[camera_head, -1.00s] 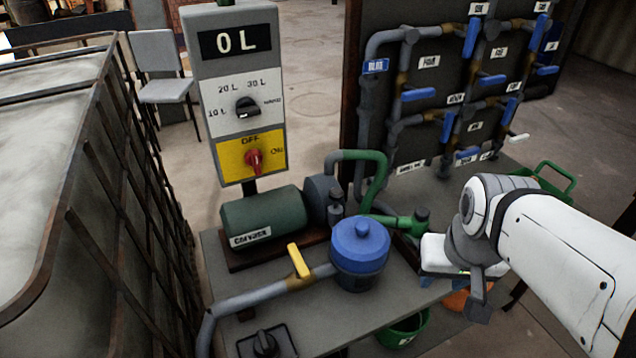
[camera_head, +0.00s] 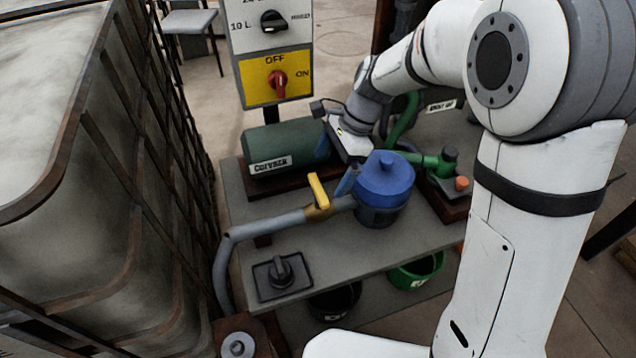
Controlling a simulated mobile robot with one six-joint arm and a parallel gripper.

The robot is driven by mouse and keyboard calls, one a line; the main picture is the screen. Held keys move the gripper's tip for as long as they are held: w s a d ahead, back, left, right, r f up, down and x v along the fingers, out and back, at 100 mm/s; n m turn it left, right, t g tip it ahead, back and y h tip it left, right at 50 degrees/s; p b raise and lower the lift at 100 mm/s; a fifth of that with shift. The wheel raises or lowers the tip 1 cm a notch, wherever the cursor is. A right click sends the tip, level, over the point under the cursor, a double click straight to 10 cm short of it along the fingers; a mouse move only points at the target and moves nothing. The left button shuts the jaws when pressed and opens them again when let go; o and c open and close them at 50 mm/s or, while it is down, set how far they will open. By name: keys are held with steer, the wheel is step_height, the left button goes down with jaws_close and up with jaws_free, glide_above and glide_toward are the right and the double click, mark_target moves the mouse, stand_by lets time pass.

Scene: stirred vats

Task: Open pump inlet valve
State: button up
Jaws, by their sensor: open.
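The inlet valve has a yellow lever (camera_head: 318,191) on a brass body on the grey pipe (camera_head: 275,224), left of the blue-lidded pot (camera_head: 385,178). The lever stands across the pipe's line. My gripper (camera_head: 335,167) is above and behind the lever, between the green pump motor (camera_head: 284,150) and the blue pot. Its two blue fingers are spread apart, with nothing seen between them. It appears apart from the lever. My wrist hides part of the pump behind it.
A caged tank (camera_head: 75,200) fills the left side. A control post (camera_head: 272,75) with a red knob stands behind the motor. A green bucket (camera_head: 415,270) sits below. My arm blocks the right side.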

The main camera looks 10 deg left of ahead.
mark_target(320, 188)
steer(key=x, duration=0.8)
steer(key=shift+a+b, duration=0.1)
steer(key=shift+b, duration=0.25)
